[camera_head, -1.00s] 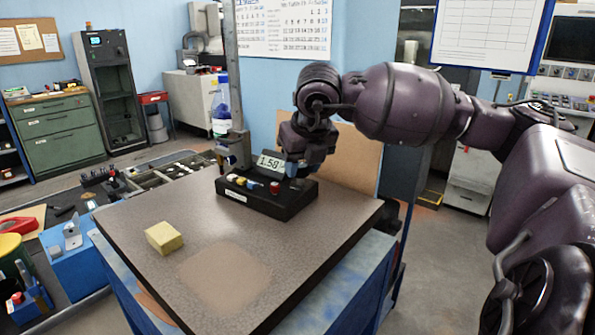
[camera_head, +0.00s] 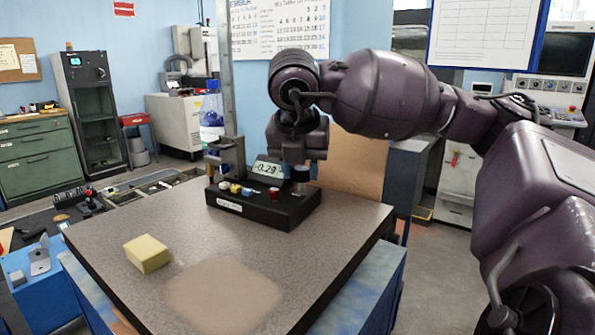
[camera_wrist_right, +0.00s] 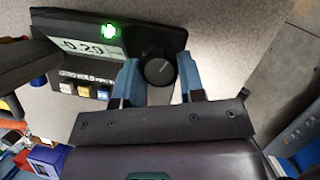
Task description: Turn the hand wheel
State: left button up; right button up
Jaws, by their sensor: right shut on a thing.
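The hand wheel (camera_wrist_right: 158,71) is a round dark knob on the black control box (camera_head: 262,208). In the right wrist view it sits between the two blue fingers of my right gripper (camera_wrist_right: 162,80), which is shut on it from above. In the head view the right gripper (camera_head: 300,176) reaches down to the right end of the box, and the wheel is mostly hidden there. The box's display (camera_head: 268,169) reads about -0.29; it also shows in the right wrist view (camera_wrist_right: 88,50), beside a lit green lamp (camera_wrist_right: 109,32). My left gripper is not in view.
A red knob (camera_head: 273,193) and small coloured buttons sit on the box left of the gripper. A yellow block (camera_head: 147,253) lies at the left of the table (camera_head: 330,240). A metal post (camera_head: 228,90) stands behind the box. The table's front is clear.

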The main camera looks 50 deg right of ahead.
aim_at(301, 169)
jog(key=shift+r, duration=0.1)
dwell(0.3)
jog(key=o, duration=0.6)
jog(key=shift+o, duration=0.2)
jog(key=shift+b+v, duration=0.35)
jog(key=shift+v, duration=1.9)
jog(key=p+v, duration=0.2)
jog(key=v, duration=0.4)
jog(key=shift+r, duration=0.2)
